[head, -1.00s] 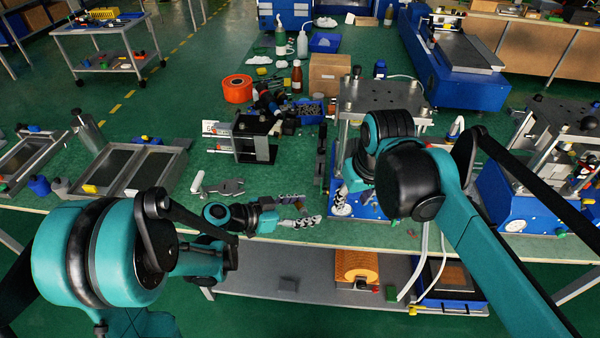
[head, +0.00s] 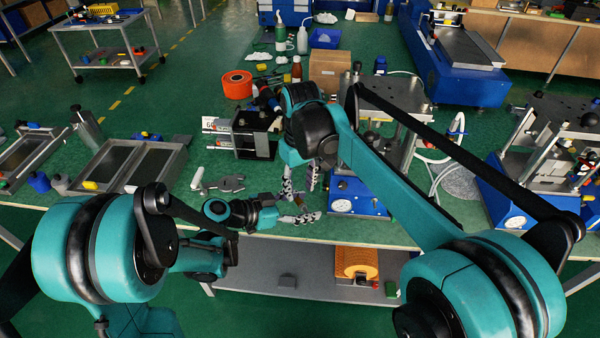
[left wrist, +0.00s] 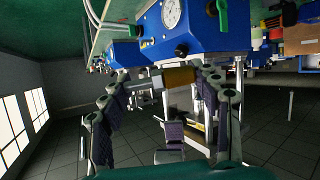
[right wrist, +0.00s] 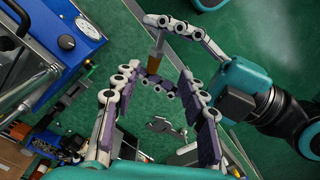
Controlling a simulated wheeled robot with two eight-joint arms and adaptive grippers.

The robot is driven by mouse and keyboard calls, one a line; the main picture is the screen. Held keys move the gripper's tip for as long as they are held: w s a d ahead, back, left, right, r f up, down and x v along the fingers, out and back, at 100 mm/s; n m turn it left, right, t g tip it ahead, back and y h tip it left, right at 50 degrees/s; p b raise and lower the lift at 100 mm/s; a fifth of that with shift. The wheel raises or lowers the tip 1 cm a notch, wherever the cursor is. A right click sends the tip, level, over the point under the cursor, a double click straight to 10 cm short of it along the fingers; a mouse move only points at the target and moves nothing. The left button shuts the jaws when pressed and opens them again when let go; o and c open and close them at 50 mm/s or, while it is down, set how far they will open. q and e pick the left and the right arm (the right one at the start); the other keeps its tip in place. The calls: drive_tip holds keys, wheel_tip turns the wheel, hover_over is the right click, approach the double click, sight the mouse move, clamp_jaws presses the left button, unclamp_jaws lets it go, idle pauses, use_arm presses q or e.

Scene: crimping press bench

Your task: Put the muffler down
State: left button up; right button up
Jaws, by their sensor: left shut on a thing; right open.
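The muffler, a small cylinder with a brass-coloured body (left wrist: 180,76) and a grey metal end, lies crosswise between the fingertips of my left gripper (left wrist: 168,80). It also shows in the right wrist view (right wrist: 156,50). In the head view my left gripper (head: 300,212) is over the front of the bench, shut on the muffler. My right gripper (right wrist: 158,72) is open and empty, its fingertips close to the left gripper and the muffler's lower end. Whether they touch is unclear. In the head view my right gripper (head: 300,186) hangs just above the left one.
A blue-based press (head: 357,200) stands just right of the grippers. A black-and-steel fixture (head: 255,138), a grey metal tool (head: 226,183) and a two-part tray (head: 128,166) lie to the left. Green bench top is clear between the tools and the front edge.

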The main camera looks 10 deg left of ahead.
sight(299, 205)
wheel_tip(299, 205, down, 6)
drive_tip(key=shift+f, duration=0.1)
drive_tip(key=shift+c, duration=0.3)
clamp_jaws()
use_arm(q)
drive_tip(key=o, duration=1.4)
drive_tip(key=shift+c, duration=0.2)
use_arm(e)
drive_tip(key=shift+s+a, duration=0.1)
